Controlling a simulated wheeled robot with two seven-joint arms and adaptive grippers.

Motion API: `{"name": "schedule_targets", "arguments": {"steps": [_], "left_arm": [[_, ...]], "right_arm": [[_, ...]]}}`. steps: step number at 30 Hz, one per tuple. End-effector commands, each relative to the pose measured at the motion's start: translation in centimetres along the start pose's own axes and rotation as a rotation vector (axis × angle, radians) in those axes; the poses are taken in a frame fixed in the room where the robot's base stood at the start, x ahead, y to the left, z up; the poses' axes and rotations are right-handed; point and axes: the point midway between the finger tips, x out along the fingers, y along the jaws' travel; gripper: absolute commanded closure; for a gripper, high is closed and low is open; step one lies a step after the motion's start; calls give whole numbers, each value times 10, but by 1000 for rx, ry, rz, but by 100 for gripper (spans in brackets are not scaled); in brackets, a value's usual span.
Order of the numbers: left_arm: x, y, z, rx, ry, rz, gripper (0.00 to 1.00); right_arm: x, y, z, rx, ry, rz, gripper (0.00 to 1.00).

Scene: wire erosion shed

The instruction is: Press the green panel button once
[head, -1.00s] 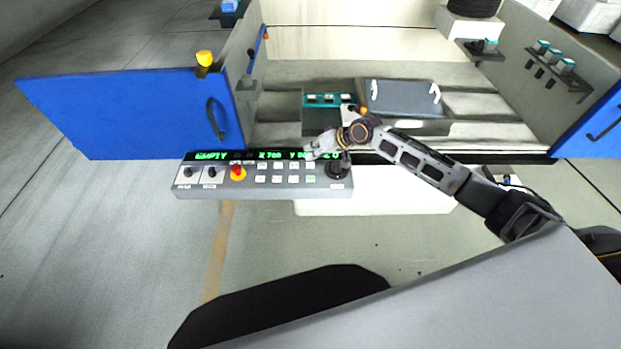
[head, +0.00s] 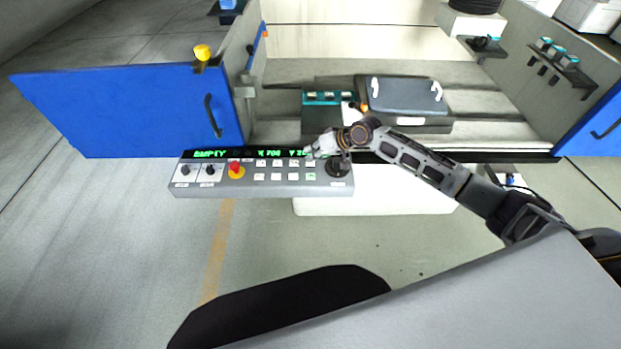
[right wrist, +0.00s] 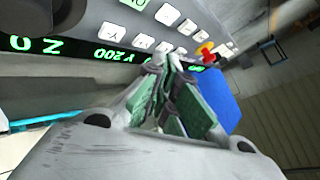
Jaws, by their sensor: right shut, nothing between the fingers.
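The control panel (head: 262,190) is a grey box with a green-lit display and rows of small pale buttons. The green panel button (head: 311,177) appears as a pale key with a green tint at the right end of the lower row; in the right wrist view it seems to be the key with a green mark (right wrist: 137,4) at the top edge. My right gripper (head: 309,153) is shut and empty, its tips over the display's right part, above the button rows. In the right wrist view its green-padded fingers (right wrist: 168,66) are together, apart from that key. My left gripper is out of view.
A red emergency stop (head: 236,169) on a yellow base sits left of the buttons, and a black knob (head: 338,167) sits right of them, under my right wrist. A blue door (head: 130,113) stands open behind. Free floor lies in front.

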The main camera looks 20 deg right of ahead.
Motion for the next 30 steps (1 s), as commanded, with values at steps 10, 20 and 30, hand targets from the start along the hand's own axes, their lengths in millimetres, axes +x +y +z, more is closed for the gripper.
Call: {"name": "schedule_targets", "arguments": {"steps": [10,20,30], "left_arm": [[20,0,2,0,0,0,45],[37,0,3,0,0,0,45],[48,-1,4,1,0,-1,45]], "right_arm": [[13,10,10,0,0,0,100],[24,18,18,-1,0,0,100],[40,29,29,0,-1,0,100]]}}
